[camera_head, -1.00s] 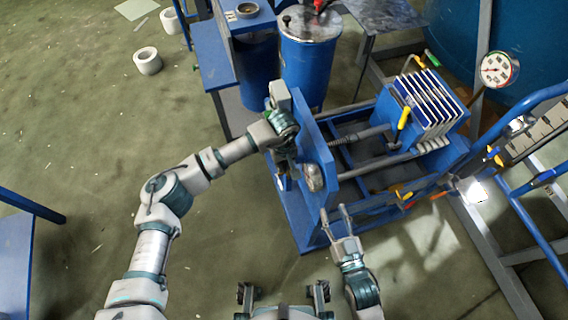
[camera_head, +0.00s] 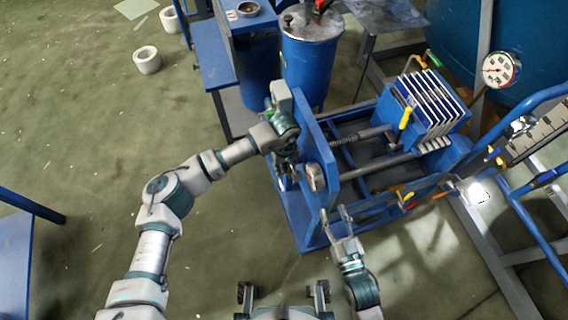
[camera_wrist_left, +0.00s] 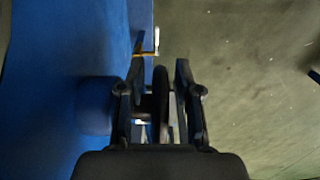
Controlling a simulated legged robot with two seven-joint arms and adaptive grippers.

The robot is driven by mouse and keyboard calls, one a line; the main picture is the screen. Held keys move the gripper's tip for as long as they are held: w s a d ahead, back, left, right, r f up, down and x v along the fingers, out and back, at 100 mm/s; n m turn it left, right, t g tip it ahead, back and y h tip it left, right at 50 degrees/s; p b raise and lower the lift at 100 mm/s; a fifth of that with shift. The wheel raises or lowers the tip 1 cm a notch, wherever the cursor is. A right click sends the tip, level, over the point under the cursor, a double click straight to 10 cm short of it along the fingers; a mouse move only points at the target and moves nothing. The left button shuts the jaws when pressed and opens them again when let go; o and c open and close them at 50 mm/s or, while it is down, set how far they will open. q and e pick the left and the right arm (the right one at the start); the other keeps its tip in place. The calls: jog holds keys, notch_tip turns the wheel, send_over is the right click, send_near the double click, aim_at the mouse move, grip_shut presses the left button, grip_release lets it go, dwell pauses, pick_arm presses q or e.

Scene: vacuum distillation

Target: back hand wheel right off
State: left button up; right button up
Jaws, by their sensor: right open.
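The hand wheel (camera_wrist_left: 157,100) shows only as a dark edge between the fingers in the left wrist view; most of it is hidden. In the head view my left gripper (camera_head: 287,168) is at the near side of the press's blue end plate (camera_head: 318,150), and my own wrist covers much of this spot. Its two fingers (camera_wrist_left: 159,68) stand apart on either side of the dark edge, with gaps showing; contact is unclear. A silvery block (camera_head: 316,177) sits on the end plate just right of it. My right gripper (camera_head: 337,216) is open and empty, low beside the press.
The press's plate stack (camera_head: 432,103) stands to the right on the blue frame, with the screw running towards it. A blue drum (camera_head: 307,65) stands behind. A pressure gauge (camera_head: 500,69) is at the right. The floor at left is largely clear.

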pick_arm(q)
jog(key=shift+w+r, duration=0.1)
jog(key=shift+r, duration=0.15)
jog(key=shift+r, duration=0.2)
notch_tip(320, 180, up, 11)
jog(key=shift+w+d+r, duration=0.1)
jog(key=shift+r, duration=0.05)
dwell(0.3)
